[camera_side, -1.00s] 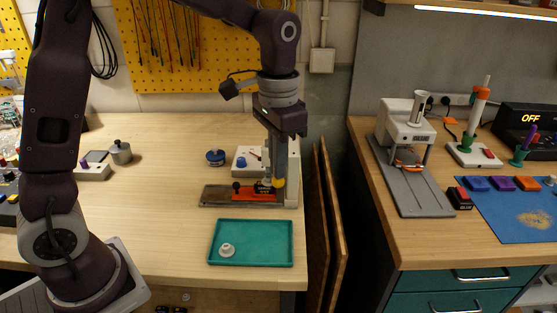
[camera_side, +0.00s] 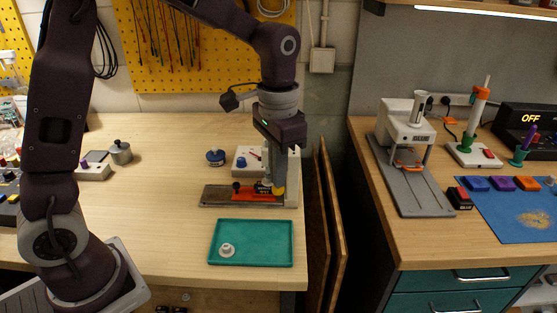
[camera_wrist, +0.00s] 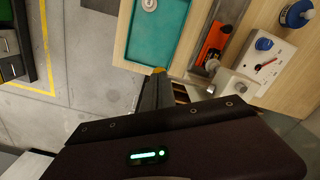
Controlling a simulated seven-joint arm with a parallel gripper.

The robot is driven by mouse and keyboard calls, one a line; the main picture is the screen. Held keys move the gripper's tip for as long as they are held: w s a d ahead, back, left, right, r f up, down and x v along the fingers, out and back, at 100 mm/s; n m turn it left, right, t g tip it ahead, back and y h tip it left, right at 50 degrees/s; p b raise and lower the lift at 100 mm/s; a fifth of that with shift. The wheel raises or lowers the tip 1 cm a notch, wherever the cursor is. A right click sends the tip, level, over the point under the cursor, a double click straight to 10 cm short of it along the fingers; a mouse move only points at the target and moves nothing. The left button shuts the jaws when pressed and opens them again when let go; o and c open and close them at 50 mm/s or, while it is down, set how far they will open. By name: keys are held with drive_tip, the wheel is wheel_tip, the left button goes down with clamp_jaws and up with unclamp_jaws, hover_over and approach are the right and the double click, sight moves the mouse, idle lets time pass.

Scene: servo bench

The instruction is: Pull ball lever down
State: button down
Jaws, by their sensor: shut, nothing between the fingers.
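An orange-red piece (camera_side: 247,196) with a dark ball knob (camera_side: 236,186) at its left end sits on a grey base plate (camera_side: 215,195). In the wrist view the orange piece (camera_wrist: 213,48) and its dark ball (camera_wrist: 227,29) show again, with a greyish round part (camera_wrist: 212,64) near its other end. I cannot tell for sure which ball is the lever's. My gripper (camera_side: 279,190) points down, shut and empty, by the right end of the orange piece. Its yellow tip (camera_wrist: 158,70) is apart from the orange piece in the wrist view; it partly hides the right end in the side view.
A green tray (camera_side: 251,262) with a small white part (camera_side: 227,250) lies in front. A white box with a blue knob (camera_side: 242,162) and a blue spool (camera_side: 215,157) stand behind. A pale upright (camera_side: 294,175) is close to the right of my gripper.

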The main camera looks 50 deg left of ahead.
drive_tip(key=shift+f, duration=1.1)
drive_tip(key=shift+r, duration=0.1)
wheel_tip(320, 180, up, 11)
drive_tip(key=shift+w+a, duration=0.45)
idle(0.8)
